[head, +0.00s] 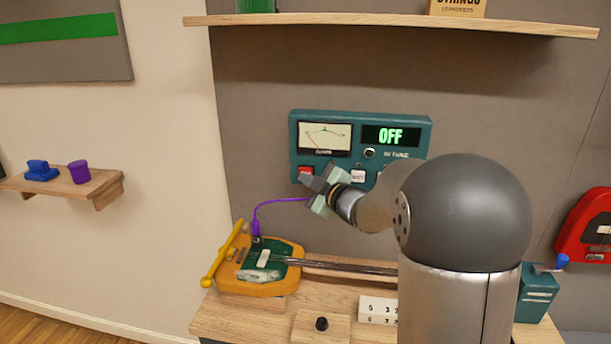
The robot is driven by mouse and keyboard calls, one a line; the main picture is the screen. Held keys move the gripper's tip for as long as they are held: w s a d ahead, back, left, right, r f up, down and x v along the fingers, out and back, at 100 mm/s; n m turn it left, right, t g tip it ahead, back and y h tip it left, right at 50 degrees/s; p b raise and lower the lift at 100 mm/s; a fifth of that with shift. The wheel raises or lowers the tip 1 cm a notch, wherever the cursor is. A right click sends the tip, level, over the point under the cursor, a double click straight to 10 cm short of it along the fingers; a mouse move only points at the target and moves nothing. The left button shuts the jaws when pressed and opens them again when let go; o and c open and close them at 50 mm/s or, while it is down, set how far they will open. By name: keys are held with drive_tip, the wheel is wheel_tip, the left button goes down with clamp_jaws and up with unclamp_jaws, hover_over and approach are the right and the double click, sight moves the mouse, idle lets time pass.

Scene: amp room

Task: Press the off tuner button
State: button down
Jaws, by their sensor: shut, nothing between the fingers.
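The teal tuner box (298,140) is mounted on the grey wall panel. Its right display (390,136) reads "OFF" in green, and its left meter (324,136) has a needle on a pale dial. A red button (305,171) sits at the lower left of the box, and a white button (358,176) with unreadable lettering sits to its right. My gripper (308,181) is shut and empty, its tips just below and partly over the red button. I cannot tell whether they touch it. My arm hides the lower right of the box.
Below, a wooden bench (231,316) holds an orange and green device (270,286) with a purple cable (275,202). A wooden shelf (390,21) juts out above. A teal box (536,292) stands right of my arm, and a red device (588,228) hangs at the far right.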

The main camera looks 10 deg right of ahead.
drive_tip(key=shift+s+a, duration=0.15)
drive_tip(key=shift+s, duration=0.2)
drive_tip(key=shift+s+a+b, duration=0.3)
drive_tip(key=shift+s+b, duration=0.05)
drive_tip(key=shift+s, duration=0.4)
drive_tip(key=shift+s+a+b, duration=0.35)
drive_tip(key=shift+s, duration=0.45)
drive_tip(key=shift+s+a+b, duration=0.3)
drive_tip(key=shift+s+b, duration=0.05)
drive_tip(key=shift+s, duration=0.4)
drive_tip(key=s+d+f+m+g+h, duration=0.4)
drive_tip(key=s+f+m+g+h, duration=0.4)
drive_tip(key=s+f+m, duration=0.55)
drive_tip(key=s+a+f+g, duration=0.1)
drive_tip(key=s+g, duration=0.1)
drive_tip(key=s, duration=0.4)
drive_tip(key=s+a+f+g+y, duration=0.1)
drive_tip(key=s+a+g, duration=0.1)
drive_tip(key=s, duration=0.5)
drive_tip(key=s+a+f+g, duration=0.1)
drive_tip(key=s+a+g, duration=0.1)
drive_tip(key=s, duration=0.5)
drive_tip(key=shift+s+a+f+g, duration=0.15)
drive_tip(key=shift+f+g, duration=0.2)
drive_tip(key=shift+g, duration=0.35)
